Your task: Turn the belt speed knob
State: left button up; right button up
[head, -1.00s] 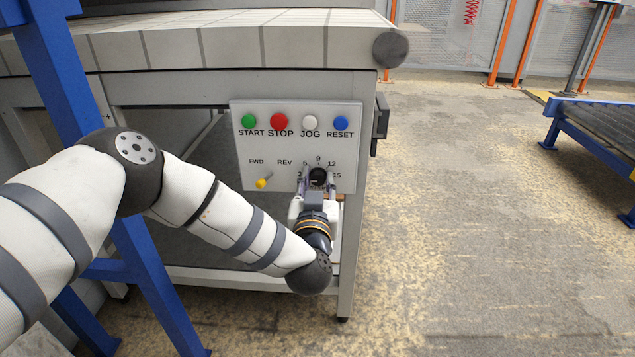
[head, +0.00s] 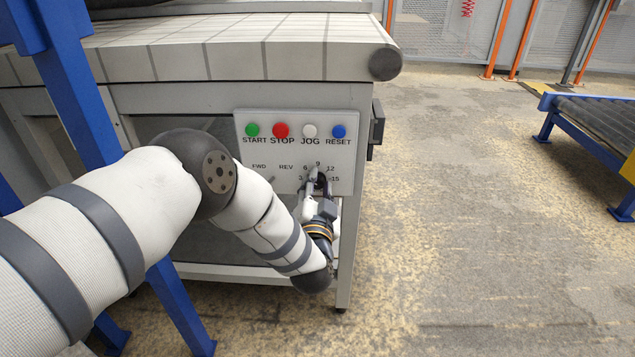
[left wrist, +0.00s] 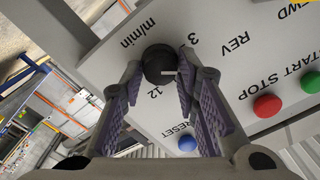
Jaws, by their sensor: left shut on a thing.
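The belt speed knob (head: 322,180) is a dark round dial at the lower right of the pale control panel (head: 300,154), ringed by numbers from 3 to 15. In the left wrist view the black knob (left wrist: 158,62) shows between my fingertips, with a white pointer line on its face towards the right finger. My left gripper (head: 319,187) is shut on the knob, one finger on each side, with its body tilted below the panel. It also shows in the left wrist view (left wrist: 160,72). Fingers partly hide the knob and some numbers in the head view. My right gripper is out of view.
Green START (head: 252,130), red STOP (head: 281,131), white JOG (head: 310,131) and blue RESET (head: 339,131) buttons line the panel's top. The conveyor (head: 220,62) overhangs above; a blue post (head: 75,110) stands left.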

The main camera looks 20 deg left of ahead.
pick_arm(q)
jog(key=shift+m, duration=0.6)
jog(key=o, duration=1.1)
jog(key=shift+o, duration=0.2)
jog(key=v, duration=1.2)
